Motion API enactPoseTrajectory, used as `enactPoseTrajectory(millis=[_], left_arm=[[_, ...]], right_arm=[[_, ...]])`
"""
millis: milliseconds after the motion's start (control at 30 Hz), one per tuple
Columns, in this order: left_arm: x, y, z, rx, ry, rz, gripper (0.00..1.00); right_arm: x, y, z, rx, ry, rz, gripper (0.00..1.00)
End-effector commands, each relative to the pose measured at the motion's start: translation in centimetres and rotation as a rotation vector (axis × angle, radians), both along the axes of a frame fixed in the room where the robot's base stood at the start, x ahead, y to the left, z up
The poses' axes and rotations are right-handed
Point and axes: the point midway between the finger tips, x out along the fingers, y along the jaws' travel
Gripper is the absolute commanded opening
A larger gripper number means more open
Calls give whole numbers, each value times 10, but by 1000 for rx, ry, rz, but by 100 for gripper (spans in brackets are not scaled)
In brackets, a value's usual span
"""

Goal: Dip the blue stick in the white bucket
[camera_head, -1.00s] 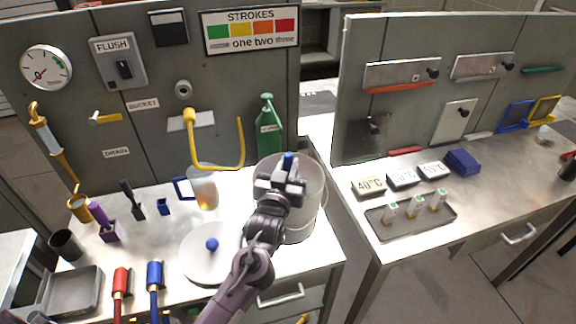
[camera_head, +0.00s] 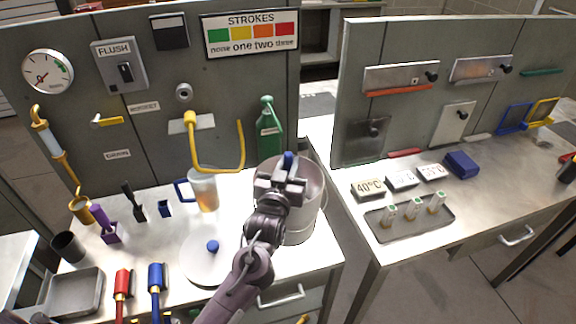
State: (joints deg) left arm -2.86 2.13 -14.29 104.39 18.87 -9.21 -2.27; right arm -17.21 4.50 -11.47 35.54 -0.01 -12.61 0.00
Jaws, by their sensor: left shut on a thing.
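The white bucket (camera_head: 312,222) stands on the left bench at its right side, next to the green bottle. My left gripper (camera_head: 287,172) is over the bucket's opening and hides part of its rim and inside. It is shut on the blue stick (camera_head: 288,160), whose top end shows just above the jaws. The lower part of the stick is hidden by the gripper, so I cannot tell how deep it reaches. My right gripper is not in view.
A round white lid (camera_head: 205,262) with a blue knob lies left of my arm.

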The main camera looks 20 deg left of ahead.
Motion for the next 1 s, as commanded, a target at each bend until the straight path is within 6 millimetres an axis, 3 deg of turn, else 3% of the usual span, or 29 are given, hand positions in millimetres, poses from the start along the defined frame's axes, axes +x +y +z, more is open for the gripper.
enactPoseTrajectory(millis=[100, 1000], left_arm=[[0, 0, 19, 0, -1, 0, 0], [0, 0, 109, -1, -1, 0, 0]], right_arm=[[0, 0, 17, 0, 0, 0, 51], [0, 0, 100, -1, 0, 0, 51]])
